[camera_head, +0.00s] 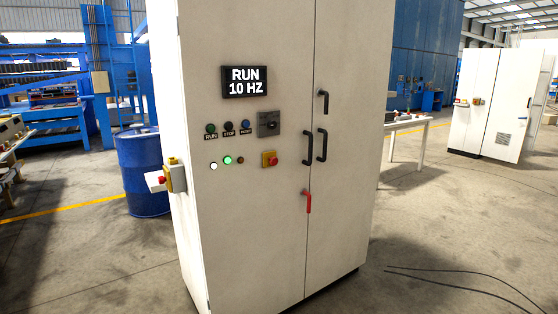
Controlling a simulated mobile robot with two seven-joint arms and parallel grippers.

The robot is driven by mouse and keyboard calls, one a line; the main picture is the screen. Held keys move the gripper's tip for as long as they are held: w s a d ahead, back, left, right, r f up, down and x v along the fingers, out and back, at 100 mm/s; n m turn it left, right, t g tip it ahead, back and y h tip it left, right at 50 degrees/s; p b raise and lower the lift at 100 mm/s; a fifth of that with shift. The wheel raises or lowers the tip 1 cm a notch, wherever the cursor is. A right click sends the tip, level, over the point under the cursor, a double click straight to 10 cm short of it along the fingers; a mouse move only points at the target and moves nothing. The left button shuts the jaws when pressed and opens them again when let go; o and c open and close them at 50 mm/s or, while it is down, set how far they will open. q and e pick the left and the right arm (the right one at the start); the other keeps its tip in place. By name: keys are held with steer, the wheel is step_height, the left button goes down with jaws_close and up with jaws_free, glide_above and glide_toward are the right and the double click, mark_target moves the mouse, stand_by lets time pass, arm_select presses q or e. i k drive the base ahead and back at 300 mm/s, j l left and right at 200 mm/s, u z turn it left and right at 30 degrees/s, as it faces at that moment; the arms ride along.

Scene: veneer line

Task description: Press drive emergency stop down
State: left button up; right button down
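A tall white cabinet (255,220) stands in the middle of the head view. Another yellow box (177,174) with a red button (161,180) is on the cabinet's left side. I cannot read a label on either red button, nor tell whether they are pressed. A display (245,81) reads RUN 10 HZ. Neither of my grippers is in view.
Several labelled buttons (228,128) and small lamps, one lit green (227,160), are on the cabinet front. Black handles (321,145) and a red handle (308,202) stick out at the doors. A blue drum (143,175) stands behind left. Cables (455,271) lie on the right floor.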

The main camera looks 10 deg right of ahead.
mark_target(274, 160)
steer(key=i+l, duration=0.15)
steer(key=i, duration=0.35)
steer(key=i+l, duration=0.15)
steer(key=i, duration=0.4)
steer(key=i+l, duration=0.1)
steer(key=i, duration=0.4)
steer(key=i+l+u, duration=0.1)
steer(key=i, duration=0.45)
